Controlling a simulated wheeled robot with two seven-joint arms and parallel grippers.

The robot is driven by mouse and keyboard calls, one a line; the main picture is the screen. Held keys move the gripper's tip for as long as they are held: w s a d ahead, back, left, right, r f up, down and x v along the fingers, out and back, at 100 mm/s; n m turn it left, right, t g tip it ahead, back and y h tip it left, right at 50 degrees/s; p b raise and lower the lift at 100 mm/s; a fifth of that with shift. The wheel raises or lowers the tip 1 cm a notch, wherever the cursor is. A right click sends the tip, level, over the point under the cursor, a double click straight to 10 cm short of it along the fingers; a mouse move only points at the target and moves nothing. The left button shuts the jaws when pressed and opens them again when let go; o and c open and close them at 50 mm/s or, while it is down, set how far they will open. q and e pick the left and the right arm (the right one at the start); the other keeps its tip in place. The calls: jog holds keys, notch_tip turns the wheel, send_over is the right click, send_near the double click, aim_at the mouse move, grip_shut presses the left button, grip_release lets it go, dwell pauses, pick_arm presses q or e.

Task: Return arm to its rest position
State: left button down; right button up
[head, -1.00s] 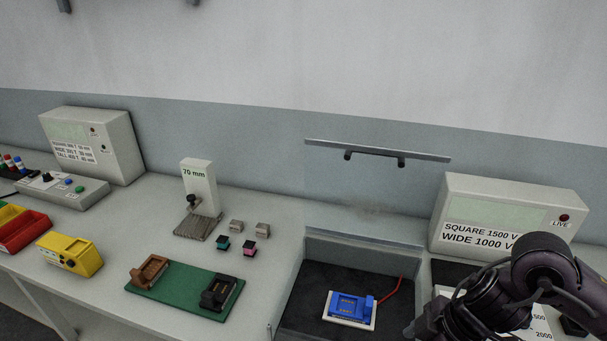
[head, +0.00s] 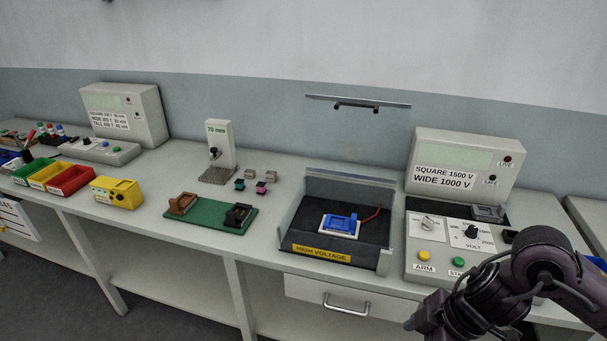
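My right arm shows at the lower right of the head view, dark and bent, in front of the high-voltage tester (head: 421,263) with its dial and yellow and green buttons. No gripper fingers can be made out on it. My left arm and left gripper are not in the view. A blue connector piece (head: 341,222) on a white base sits inside the dark test bay (head: 370,257), with a red wire at its right. The bay's clear cover (head: 358,101) stands raised.
A green mat (head: 209,222) carries a brown and a black holder. A yellow device (head: 117,193), coloured bins (head: 70,181) and a 70 mm gauge (head: 219,143) stand to the left. Small connectors (head: 262,188) lie by the gauge. A drawer (head: 340,298) is below the bay.

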jog(key=w+a+f+m+t+y, duration=0.3)
jog(key=w+a+f+m+y, duration=0.1)
jog(key=w+f, duration=0.65)
jog(key=s+d+f+m+t+h, duration=0.1)
jog(key=d+f+m, duration=0.15)
jog(key=f, duration=0.85)
jog(key=d+f+m+t+h, duration=0.1)
jog(key=d+f+m+h, duration=0.15)
jog(key=f, duration=0.75)
jog(key=s+d+f+m+g+h, duration=0.2)
jog(key=s+d+f+m+h, duration=0.1)
jog(key=s+f, duration=1.5)
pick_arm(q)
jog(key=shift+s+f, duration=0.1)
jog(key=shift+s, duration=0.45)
pick_arm(e)
jog(key=s+f+g+h, duration=0.1)
jog(key=s+f, duration=0.1)
jog(key=s, duration=0.8)
jog(key=s+f+g+h, duration=0.1)
jog(key=s+f+g, duration=0.1)
jog(key=s, duration=0.8)
jog(key=shift+a+f, duration=0.15)
jog(key=shift+f, duration=0.4)
